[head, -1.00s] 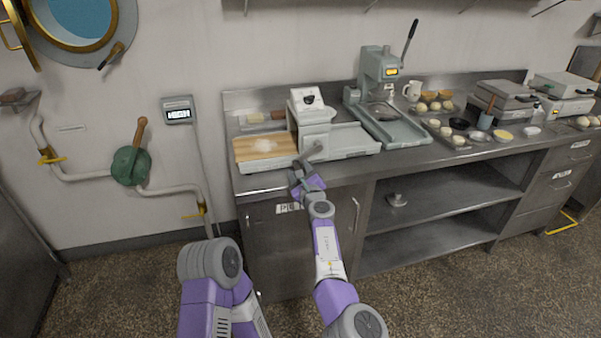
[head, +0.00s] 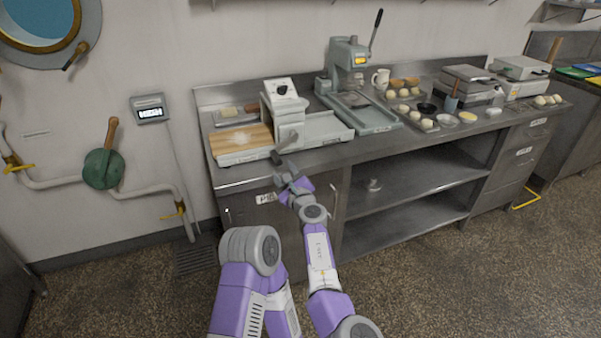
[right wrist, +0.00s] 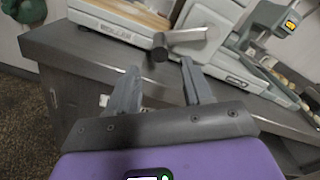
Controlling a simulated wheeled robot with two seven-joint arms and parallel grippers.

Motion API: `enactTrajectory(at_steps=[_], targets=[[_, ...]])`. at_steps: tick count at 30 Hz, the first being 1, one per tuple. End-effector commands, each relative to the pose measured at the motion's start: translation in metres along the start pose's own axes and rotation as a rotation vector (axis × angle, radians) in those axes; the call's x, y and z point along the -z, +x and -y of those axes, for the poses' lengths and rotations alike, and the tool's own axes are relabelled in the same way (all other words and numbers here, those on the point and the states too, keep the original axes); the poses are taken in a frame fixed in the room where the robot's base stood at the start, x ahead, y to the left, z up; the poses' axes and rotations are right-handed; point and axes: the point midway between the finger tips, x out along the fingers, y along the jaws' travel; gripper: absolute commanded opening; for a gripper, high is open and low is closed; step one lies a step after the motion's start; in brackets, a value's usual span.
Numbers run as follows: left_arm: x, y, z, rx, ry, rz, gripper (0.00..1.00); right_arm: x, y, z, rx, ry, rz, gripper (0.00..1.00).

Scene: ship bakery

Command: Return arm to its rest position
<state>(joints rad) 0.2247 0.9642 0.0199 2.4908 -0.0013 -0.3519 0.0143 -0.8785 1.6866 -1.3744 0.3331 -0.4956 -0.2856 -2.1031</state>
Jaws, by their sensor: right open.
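My right gripper (head: 284,172) is open and empty in front of the counter's front edge, just below the crank handle (head: 284,146) of the dough roller machine (head: 289,112). In the right wrist view the two fingers of my right gripper (right wrist: 161,80) are spread with nothing between them. The crank handle (right wrist: 190,36) with its dark round grip lies beyond the fingertips, apart from them. My right forearm reaches up from the bottom of the head view. My left gripper is not in view.
The steel counter (head: 235,182) runs along the wall, with an open shelf (head: 400,170) below. A press (head: 346,65) and trays of dough pieces (head: 425,125) stand to the right. A green valve (head: 103,168) is on the left wall. The floor (head: 450,275) at right is clear.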

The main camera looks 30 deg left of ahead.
Motion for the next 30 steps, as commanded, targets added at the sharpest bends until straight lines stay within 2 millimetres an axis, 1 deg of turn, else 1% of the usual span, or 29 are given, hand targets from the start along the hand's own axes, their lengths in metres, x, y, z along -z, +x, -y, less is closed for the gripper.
enactTrajectory(at_steps=[3,15,17,19,20,23,24,26,27,29,30], targets=[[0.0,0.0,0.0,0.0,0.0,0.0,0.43,-0.001,0.0,-0.002,-0.003,0.0,0.002,0.51],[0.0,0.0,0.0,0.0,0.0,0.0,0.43,0.0,-0.001,0.001,0.002,0.001,-0.001,0.51],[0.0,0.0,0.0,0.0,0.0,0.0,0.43,0.003,-0.001,0.005,0.008,0.011,-0.006,0.51],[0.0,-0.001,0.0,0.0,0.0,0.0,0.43,0.013,-0.003,0.019,0.028,0.049,-0.022,0.51],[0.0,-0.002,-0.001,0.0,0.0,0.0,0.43,0.021,-0.005,0.028,0.042,0.077,-0.033,0.51],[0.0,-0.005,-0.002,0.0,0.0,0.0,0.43,0.057,-0.016,0.071,0.114,0.215,-0.085,0.51],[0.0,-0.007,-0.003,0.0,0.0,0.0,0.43,0.076,-0.023,0.091,0.152,0.287,-0.11,0.51],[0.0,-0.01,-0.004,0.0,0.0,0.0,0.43,0.109,-0.038,0.121,0.215,0.408,-0.148,0.51],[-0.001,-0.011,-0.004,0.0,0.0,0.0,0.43,0.131,-0.049,0.141,0.26,0.493,-0.171,0.51],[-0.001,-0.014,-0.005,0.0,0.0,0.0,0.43,0.165,-0.068,0.166,0.329,0.619,-0.203,0.51],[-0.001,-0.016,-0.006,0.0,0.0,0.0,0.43,0.187,-0.082,0.181,0.376,0.705,-0.222,0.51]])
